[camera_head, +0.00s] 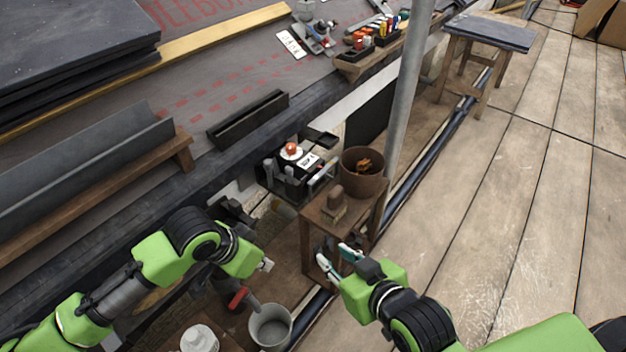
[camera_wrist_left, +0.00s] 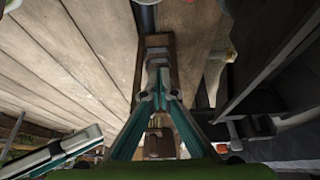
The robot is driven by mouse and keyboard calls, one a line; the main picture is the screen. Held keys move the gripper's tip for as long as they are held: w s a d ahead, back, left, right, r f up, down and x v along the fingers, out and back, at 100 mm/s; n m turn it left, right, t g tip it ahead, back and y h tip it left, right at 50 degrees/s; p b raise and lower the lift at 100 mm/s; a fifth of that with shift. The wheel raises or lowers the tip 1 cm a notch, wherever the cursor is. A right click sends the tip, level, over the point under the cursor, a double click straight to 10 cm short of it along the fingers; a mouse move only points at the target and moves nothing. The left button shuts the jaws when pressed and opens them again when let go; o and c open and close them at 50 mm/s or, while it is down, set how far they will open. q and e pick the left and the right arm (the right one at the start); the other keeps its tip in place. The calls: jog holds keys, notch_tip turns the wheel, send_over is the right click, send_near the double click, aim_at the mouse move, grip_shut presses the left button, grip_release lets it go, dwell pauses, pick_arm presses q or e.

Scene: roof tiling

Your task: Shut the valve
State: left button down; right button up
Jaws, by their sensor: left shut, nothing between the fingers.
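A red lever handle (camera_head: 238,298), which looks like the valve's handle, shows low in the head view, just left of a grey bucket. The valve body under it is mostly hidden in shadow and behind my left arm. My left gripper (camera_head: 266,265) is above and right of the red handle, apart from it. In the left wrist view its teal fingers (camera_wrist_left: 160,88) meet at the tips with nothing between them. My right gripper (camera_head: 338,260) is beside the small wooden stand, its two fingertips apart and empty. I cannot make out the red handle in the left wrist view.
The grey bucket (camera_head: 270,326) and a white container (camera_head: 199,339) stand near the handle. A wooden stand (camera_head: 313,226) carries a brown pot (camera_head: 362,172). A grey pole (camera_head: 408,90) rises behind it.

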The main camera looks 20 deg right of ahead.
pick_arm(q)
jog(key=d+r+t+h, duration=0.3)
jog(key=d+r, duration=0.3)
jog(key=r, duration=0.3)
jog(key=w+d+r+t+h+p, duration=0.1)
jog(key=d+r+t+h, duration=0.1)
jog(key=d+r+h, duration=0.4)
jog(key=shift+w+r+n+t, duration=0.2)
jog(key=shift+r+n+t, duration=0.15)
jog(key=shift+r, duration=1.4)
